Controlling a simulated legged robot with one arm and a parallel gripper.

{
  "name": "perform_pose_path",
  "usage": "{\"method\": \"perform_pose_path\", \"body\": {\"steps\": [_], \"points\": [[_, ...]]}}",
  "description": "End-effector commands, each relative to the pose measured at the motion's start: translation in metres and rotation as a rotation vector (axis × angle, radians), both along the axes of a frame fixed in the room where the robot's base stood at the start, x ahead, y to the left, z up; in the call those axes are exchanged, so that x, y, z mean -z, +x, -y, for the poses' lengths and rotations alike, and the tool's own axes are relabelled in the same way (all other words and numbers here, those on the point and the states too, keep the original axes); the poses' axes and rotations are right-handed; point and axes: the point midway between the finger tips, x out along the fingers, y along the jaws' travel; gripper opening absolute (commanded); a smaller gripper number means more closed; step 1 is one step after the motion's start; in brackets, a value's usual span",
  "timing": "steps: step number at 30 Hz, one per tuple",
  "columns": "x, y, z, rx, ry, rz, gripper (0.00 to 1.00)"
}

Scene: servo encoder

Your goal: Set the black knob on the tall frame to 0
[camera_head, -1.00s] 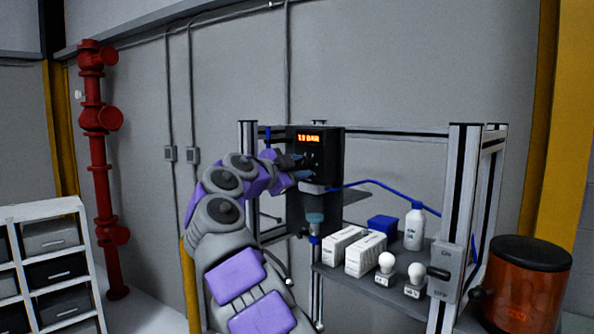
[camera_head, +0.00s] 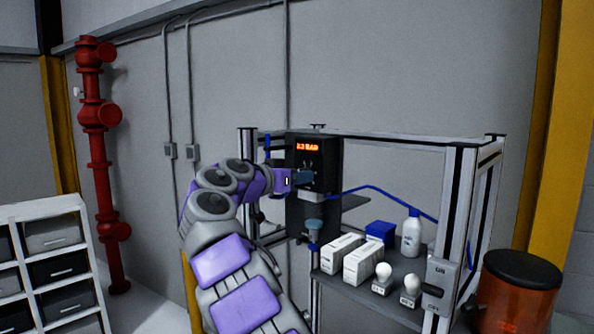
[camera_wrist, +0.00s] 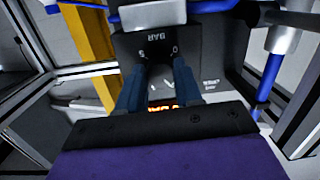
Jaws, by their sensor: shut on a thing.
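The black box (camera_head: 318,150) with an orange lit display (camera_head: 307,147) is mounted at the left end of the tall frame (camera_head: 455,215). The display seems to read 2.3 BAR. My gripper (camera_head: 303,177) is at the box's front face, below the display. In the wrist view, which is upside down, the blue fingers of my gripper (camera_wrist: 158,84) are on either side of the black knob (camera_wrist: 159,72), shut on it. The knob is mostly hidden by the fingers, and its pointer cannot be made out. The face markings "BAR", "5" and "0" show near it.
The frame's shelf holds white boxes (camera_head: 341,253), a blue box (camera_head: 380,233), a white bottle (camera_head: 411,235) and two bulbs. An ON/OFF switch box (camera_head: 441,275) is on the right post, beside an orange drum (camera_head: 530,300). A blue hose runs right from the black box.

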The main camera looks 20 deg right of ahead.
Motion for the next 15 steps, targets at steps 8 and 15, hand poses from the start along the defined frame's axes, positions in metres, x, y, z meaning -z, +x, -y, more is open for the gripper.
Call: {"method": "perform_pose_path", "body": {"steps": [8, 15], "points": [[-0.0066, 0.0017, -0.0019, -0.006, -0.096, -0.244, 0.04], [-0.0068, 0.0032, -0.0025, -0.007, -0.176, -0.46, 0.04]]}}
